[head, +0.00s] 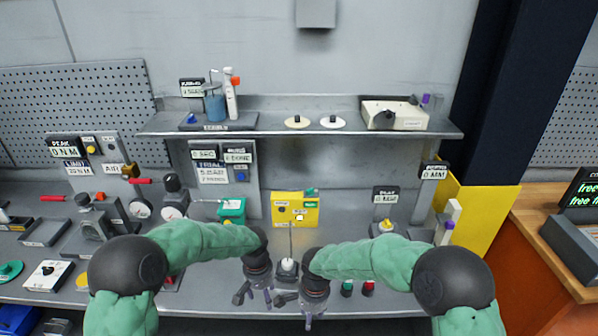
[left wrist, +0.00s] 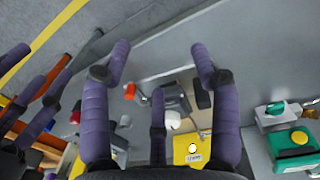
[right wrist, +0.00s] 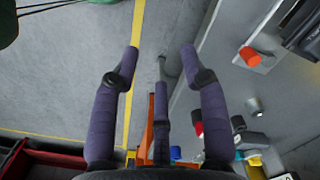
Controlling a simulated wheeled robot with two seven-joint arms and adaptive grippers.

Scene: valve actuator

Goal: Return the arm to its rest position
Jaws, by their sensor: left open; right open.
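My left gripper (head: 255,296) hangs over the front of the grey bench, left of a small grey device with a thin upright rod (head: 287,268). Its purple fingers are spread and empty, also in the left wrist view (left wrist: 160,65). My right gripper (head: 306,308) is close beside it on the right, at the bench's front edge. Its fingers are spread with nothing between them, also in the right wrist view (right wrist: 160,60). Both green arms reach in from the lower corners and bend toward the middle. The two grippers look near each other; I cannot tell the exact gap.
A yellow box (head: 294,211) stands behind the grippers, with a green device (head: 231,210) to its left. Red and green buttons (head: 357,288) sit right of my right gripper, partly behind that arm. A shelf (head: 270,129) runs above. Tools crowd the bench's left side.

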